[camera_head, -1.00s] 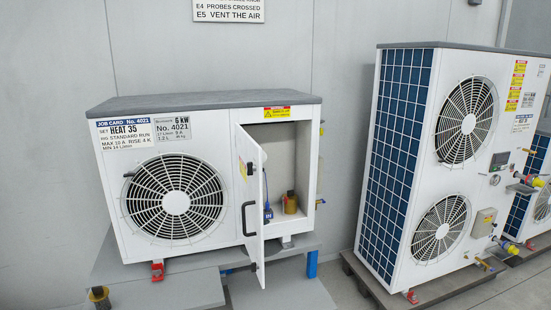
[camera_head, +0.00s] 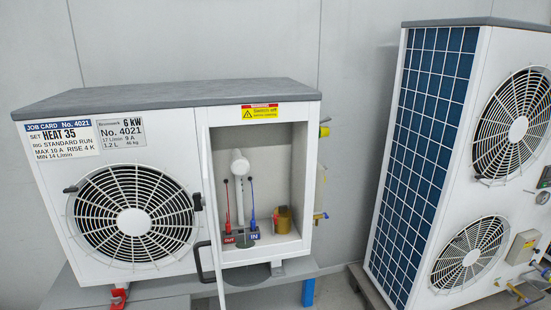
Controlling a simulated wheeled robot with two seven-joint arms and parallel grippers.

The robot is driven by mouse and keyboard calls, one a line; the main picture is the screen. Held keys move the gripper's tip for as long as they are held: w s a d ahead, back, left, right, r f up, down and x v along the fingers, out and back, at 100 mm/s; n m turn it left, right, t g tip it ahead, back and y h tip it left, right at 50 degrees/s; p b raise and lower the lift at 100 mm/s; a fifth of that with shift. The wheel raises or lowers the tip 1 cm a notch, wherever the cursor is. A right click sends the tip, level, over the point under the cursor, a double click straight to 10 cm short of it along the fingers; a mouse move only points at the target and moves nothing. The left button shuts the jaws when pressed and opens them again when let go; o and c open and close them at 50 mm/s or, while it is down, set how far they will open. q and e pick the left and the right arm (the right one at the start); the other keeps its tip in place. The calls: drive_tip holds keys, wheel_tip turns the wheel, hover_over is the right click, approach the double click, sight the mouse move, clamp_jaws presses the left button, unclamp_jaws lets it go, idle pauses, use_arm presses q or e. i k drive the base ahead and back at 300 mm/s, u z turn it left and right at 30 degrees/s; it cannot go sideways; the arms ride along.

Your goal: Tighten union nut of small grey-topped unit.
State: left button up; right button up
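The small grey-topped unit (camera_head: 165,160) stands at left on a grey stand, with a job card on its front. Its service compartment (camera_head: 275,140) is open, and the door (camera_head: 211,235) shows nearly edge-on with a black handle (camera_head: 203,262). Inside are a white pipe with a round white top (camera_head: 240,163), a red probe (camera_head: 227,210), a blue probe (camera_head: 253,212) and a brass-coloured cylinder (camera_head: 284,220). Brass-coloured fittings (camera_head: 323,131) stick out on its right side, with more lower down (camera_head: 320,215). I cannot tell which part is the union nut. Neither gripper is in view.
A tall two-fan unit (camera_head: 440,140) stands at right on a pallet, with hoses and fittings at its lower right. A narrow floor gap lies between the units. A blue post (camera_head: 308,292) stands under the small unit's stand. The grey wall is close behind.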

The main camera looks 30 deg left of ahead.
sight(236, 161)
drive_tip(key=u, duration=0.6)
drive_tip(key=i, duration=1)
drive_tip(key=u, duration=0.9)
